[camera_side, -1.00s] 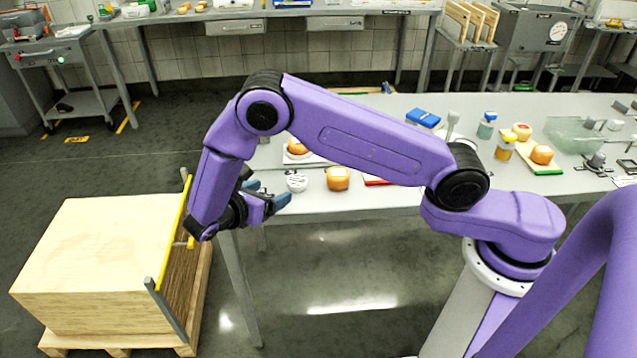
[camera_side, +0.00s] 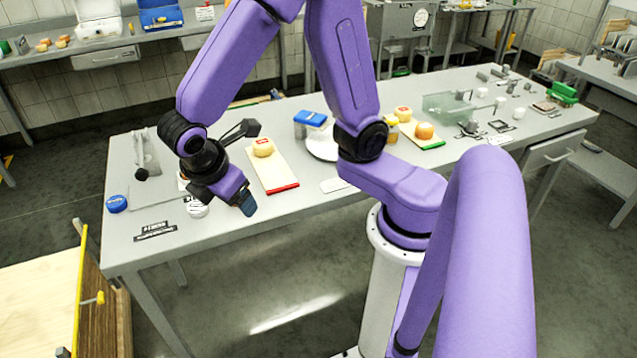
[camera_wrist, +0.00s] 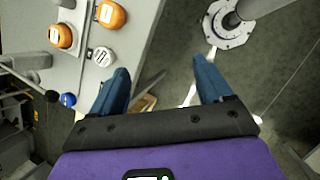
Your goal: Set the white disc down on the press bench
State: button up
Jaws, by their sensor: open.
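A white disc (camera_side: 197,208) with dark print on its top lies near the front edge of the grey bench (camera_side: 290,212), left of my gripper (camera_side: 248,205). In the wrist view the disc (camera_wrist: 103,56) lies on the bench top, up and left of the left finger. My gripper (camera_wrist: 162,78) is open and empty, with blue fingers apart. Between them the wrist view shows mostly floor beyond the bench edge. A dark label (camera_side: 155,231) lies at the bench's front left; I cannot read it for certain. My wrist hides part of the bench behind it.
A cheese wheel sits on a red-ended board (camera_side: 275,172). A blue round item (camera_side: 116,204) is at the left end. Two orange wheels (camera_wrist: 61,36) (camera_wrist: 110,15) lie near the disc. Bare bench lies around the label.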

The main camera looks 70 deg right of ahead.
jog(key=s+d+r+m+y, duration=0.1)
jog(key=s+d+y, duration=0.1)
jog(key=s, duration=0.5)
jog(key=s+d+r+m+y, duration=0.1)
jog(key=s+d+r+y, duration=0.1)
jog(key=s, duration=0.6)
jog(key=shift+d+g+y, duration=0.3)
jog(key=shift+g+y, duration=0.1)
jog(key=shift+y, duration=0.4)
